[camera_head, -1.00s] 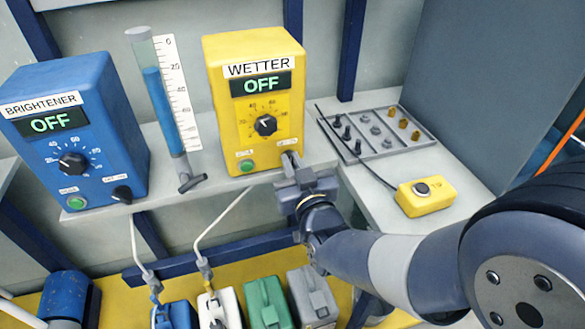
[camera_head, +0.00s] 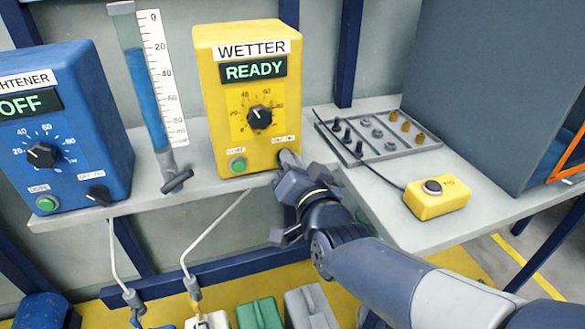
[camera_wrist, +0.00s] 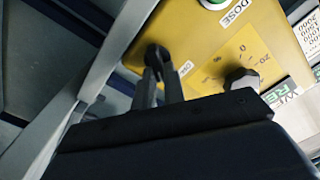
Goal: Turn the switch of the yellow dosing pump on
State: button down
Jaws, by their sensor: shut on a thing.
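The yellow dosing pump (camera_head: 232,110), labelled WETTER, stands on the shelf, and its display (camera_head: 254,69) reads READY. Its dial (camera_head: 259,117) sits mid-face, with a green button (camera_head: 238,164) at the lower left. The small switch at its lower right is mostly covered by my gripper (camera_head: 286,162) in the head view. In the wrist view my gripper (camera_wrist: 160,78) has its narrow fingers shut on the dark switch knob (camera_wrist: 156,54). The pump's yellow face (camera_wrist: 195,40) fills the upper part of that view.
A blue pump (camera_head: 75,125) labelled BRIGHTENER shows OFF at left. A blue-filled tube (camera_head: 146,95) stands between the pumps. A rack tray (camera_head: 376,133) and a yellow button box (camera_head: 437,197) lie on the right bench. Several jugs, including a green one (camera_head: 259,314), stand below.

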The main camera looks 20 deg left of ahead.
dwell(0.4)
jog(key=c, duration=1.5)
grip_release()
jog(key=shift+p+v, duration=0.9)
jog(key=shift+v, duration=4.55)
jog(key=b+x, duration=0.1)
jog(key=x, duration=1)
jog(key=shift+s+d+b, duration=0.1)
jog(key=shift+b, duration=0.2)
